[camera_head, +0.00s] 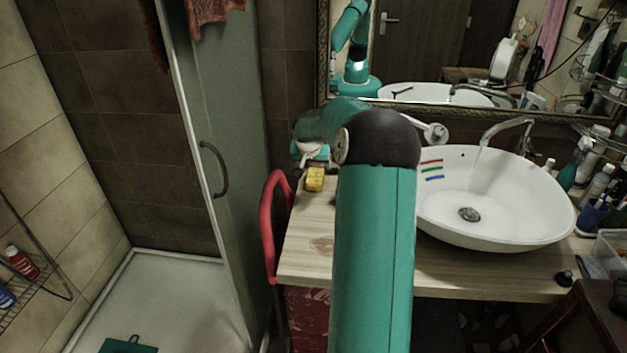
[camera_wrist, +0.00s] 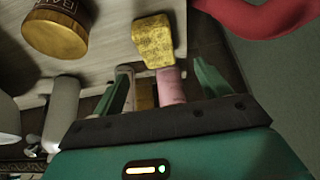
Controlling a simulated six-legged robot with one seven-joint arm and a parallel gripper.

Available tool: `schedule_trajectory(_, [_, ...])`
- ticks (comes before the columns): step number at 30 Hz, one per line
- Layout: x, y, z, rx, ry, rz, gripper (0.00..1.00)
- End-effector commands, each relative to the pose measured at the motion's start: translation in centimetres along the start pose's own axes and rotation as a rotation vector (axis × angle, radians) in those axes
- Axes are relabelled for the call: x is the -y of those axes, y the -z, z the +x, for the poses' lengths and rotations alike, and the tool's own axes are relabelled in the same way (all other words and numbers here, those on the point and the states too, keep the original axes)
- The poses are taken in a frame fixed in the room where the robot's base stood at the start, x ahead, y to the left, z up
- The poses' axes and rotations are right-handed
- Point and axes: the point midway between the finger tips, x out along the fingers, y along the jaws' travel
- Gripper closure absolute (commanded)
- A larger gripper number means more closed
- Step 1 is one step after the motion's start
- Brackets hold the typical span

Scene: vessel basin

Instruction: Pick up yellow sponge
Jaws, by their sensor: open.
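The yellow sponge (camera_head: 315,180) lies on the wooden counter near its left end, just below my gripper (camera_head: 312,163) in the head view. In the wrist view the sponge (camera_wrist: 153,41) is a speckled yellow block just beyond the fingertips. My gripper (camera_wrist: 163,72) is open, with one green finger on each side. The sponge is ahead of the gap between the fingers and not gripped. A pink object (camera_wrist: 171,88) shows between the fingers, close to the sponge's lower edge. My arm hides part of the counter in the head view.
A round brown-lidded container (camera_wrist: 57,27) stands left of the sponge in the wrist view. A red curved frame (camera_head: 270,222) rises at the counter's left edge. A white basin (camera_head: 500,205) sits to the right. A glass shower door (camera_head: 230,150) is at the left.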

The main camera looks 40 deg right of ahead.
Motion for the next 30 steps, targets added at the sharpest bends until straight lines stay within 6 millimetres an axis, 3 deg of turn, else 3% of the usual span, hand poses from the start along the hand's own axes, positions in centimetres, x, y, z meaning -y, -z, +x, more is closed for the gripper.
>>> schedule_trajectory(3, [0.1, -0.1, 2.2, 0.001, 0.002, 0.000, 0.24])
schedule_trajectory(11, [0.2, -0.1, 4.3, 0.001, 0.003, -0.002, 0.24])
schedule_trajectory(18, [-0.2, -0.2, 7.8, 0.001, 0.003, -0.002, 0.24])
schedule_trajectory(28, [-0.2, -0.1, 8.7, -0.001, 0.003, -0.003, 0.24])
schedule_trajectory(30, [-0.2, -0.1, 8.7, -0.001, 0.003, -0.003, 0.35])
